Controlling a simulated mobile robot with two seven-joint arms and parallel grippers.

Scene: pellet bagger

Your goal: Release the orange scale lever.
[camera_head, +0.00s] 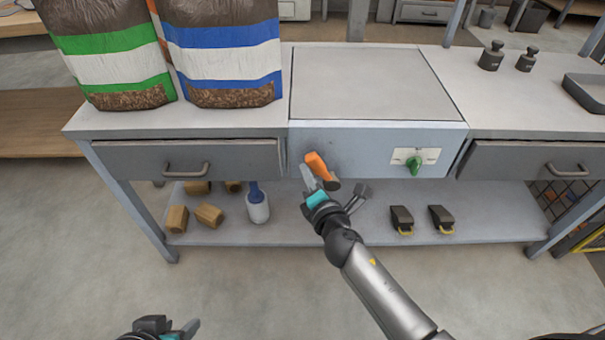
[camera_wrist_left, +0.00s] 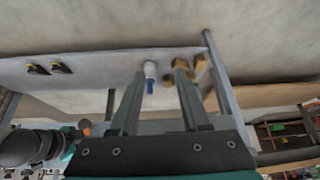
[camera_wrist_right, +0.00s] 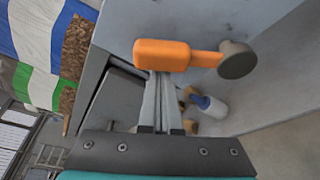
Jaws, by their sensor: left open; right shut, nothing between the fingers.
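The orange scale lever (camera_head: 317,164) is on the front of the grey scale unit, at its left side. In the right wrist view the lever's orange grip (camera_wrist_right: 165,54) lies sideways, with a round grey pivot (camera_wrist_right: 237,60) at its right end. My right gripper (camera_head: 308,177) is shut and empty, its tips right by the grip. In the right wrist view its fingers (camera_wrist_right: 160,82) reach up to the grip's edge; I cannot tell whether they touch it. My left gripper (camera_head: 172,329) is low at the bottom edge, open and away from the bench.
A green knob (camera_head: 414,163) sits on the scale front to the right. Drawers (camera_head: 190,162) flank the unit. Pellet bags (camera_head: 225,50) stand on the bench top at left. The lower shelf (camera_head: 290,225) holds a white bottle (camera_head: 257,206), brown blocks and two dark clips.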

